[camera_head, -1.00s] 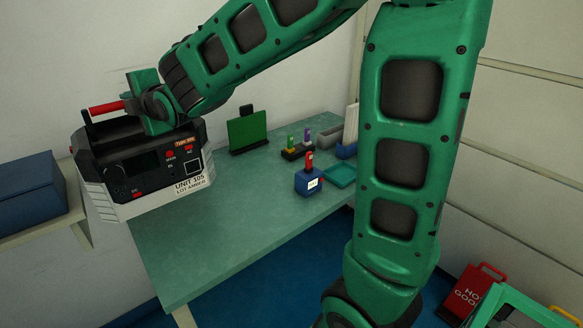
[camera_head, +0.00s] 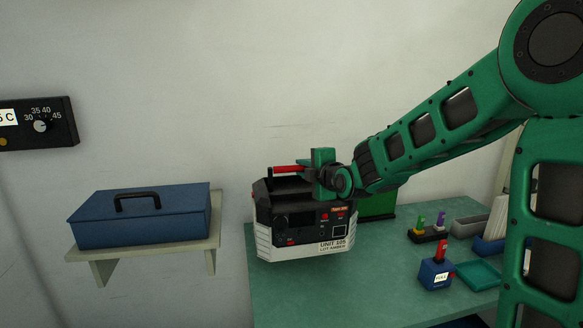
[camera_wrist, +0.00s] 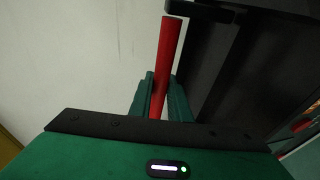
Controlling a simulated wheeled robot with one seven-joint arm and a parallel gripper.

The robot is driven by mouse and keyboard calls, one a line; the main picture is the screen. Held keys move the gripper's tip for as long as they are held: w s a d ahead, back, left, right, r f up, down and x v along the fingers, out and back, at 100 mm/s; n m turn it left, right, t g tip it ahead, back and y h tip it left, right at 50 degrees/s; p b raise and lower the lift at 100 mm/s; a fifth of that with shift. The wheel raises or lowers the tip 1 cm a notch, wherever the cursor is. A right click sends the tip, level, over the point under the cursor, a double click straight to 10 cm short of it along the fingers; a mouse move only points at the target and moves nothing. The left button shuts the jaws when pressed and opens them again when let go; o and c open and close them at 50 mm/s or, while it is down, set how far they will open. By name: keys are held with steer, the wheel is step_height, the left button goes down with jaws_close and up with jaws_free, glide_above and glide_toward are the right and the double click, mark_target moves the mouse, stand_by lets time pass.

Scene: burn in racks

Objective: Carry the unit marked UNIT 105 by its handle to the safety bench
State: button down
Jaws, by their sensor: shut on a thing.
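The unit marked UNIT 105 (camera_head: 290,228) is a black and light grey box with a red handle (camera_head: 287,169) on top. Its label reads "UNIT 105 LOT AMBER". My gripper (camera_head: 322,172) is shut on the red handle; in the wrist view the handle (camera_wrist: 168,55) runs between the two green fingers. The unit hangs upright, in front of or over the left end of a green-topped bench (camera_head: 330,295). I cannot tell whether its underside touches the bench. No sign names this bench as the safety bench.
A blue case (camera_head: 140,216) sits on a wall shelf (camera_head: 150,250) at left. A dial box (camera_head: 38,125) is on the wall. On the bench are a green panel (camera_head: 378,205), a blue block with a red top (camera_head: 436,272), a teal tray (camera_head: 478,272) and small holders (camera_head: 428,235). The bench's front middle is clear.

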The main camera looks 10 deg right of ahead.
mark_target(310, 187)
steer(key=shift+w+d+f, duration=0.35)
steer(key=shift+w+d, duration=0.15)
steer(key=shift+d, duration=0.2)
steer(key=shift+w+d+f, duration=0.3)
steer(key=shift+w+d, duration=0.15)
steer(key=shift+d, duration=0.25)
steer(key=shift+f, duration=2.05)
steer(key=c, duration=1.7)
jaws_free()
steer(key=shift+s+f, duration=0.1)
steer(key=shift+f, duration=0.2)
steer(key=shift+o, duration=0.2)
steer(key=v, duration=1.2)
